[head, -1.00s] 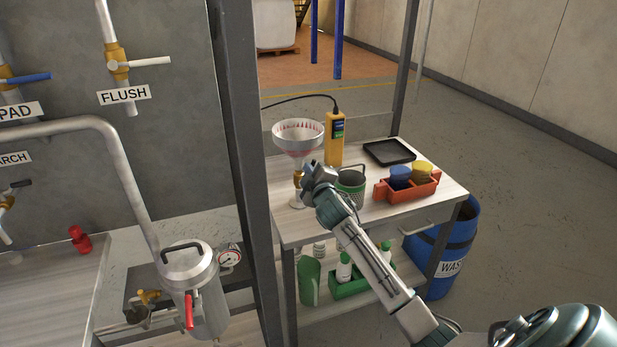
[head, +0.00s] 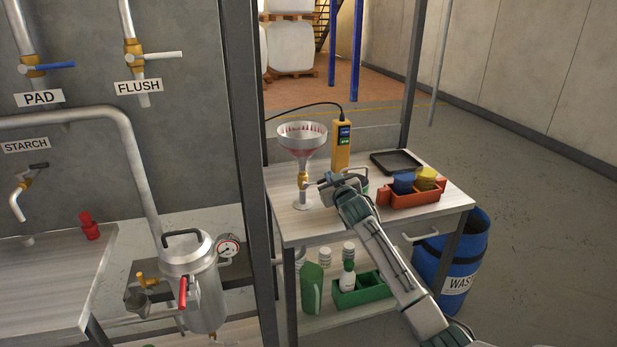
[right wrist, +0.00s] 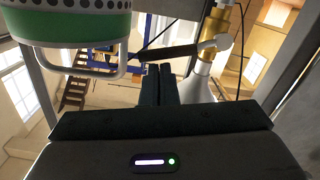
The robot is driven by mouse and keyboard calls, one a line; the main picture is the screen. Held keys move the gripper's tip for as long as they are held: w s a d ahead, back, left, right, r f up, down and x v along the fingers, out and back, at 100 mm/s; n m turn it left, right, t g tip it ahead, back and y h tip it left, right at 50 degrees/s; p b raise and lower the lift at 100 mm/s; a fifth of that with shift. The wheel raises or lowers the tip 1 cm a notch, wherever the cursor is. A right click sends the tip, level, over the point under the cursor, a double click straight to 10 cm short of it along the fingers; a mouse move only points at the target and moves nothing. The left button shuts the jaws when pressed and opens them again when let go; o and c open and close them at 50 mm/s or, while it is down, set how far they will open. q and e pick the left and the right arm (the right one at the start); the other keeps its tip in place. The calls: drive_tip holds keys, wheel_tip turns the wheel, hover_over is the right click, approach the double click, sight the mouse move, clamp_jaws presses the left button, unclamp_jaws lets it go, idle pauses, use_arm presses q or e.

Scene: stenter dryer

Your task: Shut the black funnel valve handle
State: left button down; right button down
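The funnel (head: 303,140) stands upright on the table, with its brass valve (head: 304,180) in the stem below the cone. In the right wrist view the black handle (right wrist: 165,53) points left from a silver stub on the brass valve body (right wrist: 218,22), roughly level. My right gripper (head: 323,182) is just right of the valve in the head view and hides the handle there. In the right wrist view its fingers (right wrist: 160,70) are close together, tips just below the handle; contact cannot be told. My left gripper is out of view.
A green-banded strainer (right wrist: 75,22) with a wire handle is close to the gripper. A yellow meter (head: 341,150), a black tray (head: 396,162) and a red caddy (head: 408,197) with cups are on the table (head: 285,222). A grey post (head: 243,150) stands left of it.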

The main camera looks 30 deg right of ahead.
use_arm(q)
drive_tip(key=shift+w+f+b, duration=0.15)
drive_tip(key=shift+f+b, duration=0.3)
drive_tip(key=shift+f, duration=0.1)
use_arm(e)
drive_tip(key=shift+s+d+f+m, duration=0.1)
drive_tip(key=shift+d+f+m, duration=0.1)
drive_tip(key=shift+f+m, duration=0.25)
drive_tip(key=shift+d+f+m, duration=0.15)
drive_tip(key=shift+f+m, duration=0.2)
drive_tip(key=shift+f, duration=0.15)
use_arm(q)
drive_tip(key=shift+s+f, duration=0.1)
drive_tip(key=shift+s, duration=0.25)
use_arm(e)
drive_tip(key=shift+f, duration=0.1)
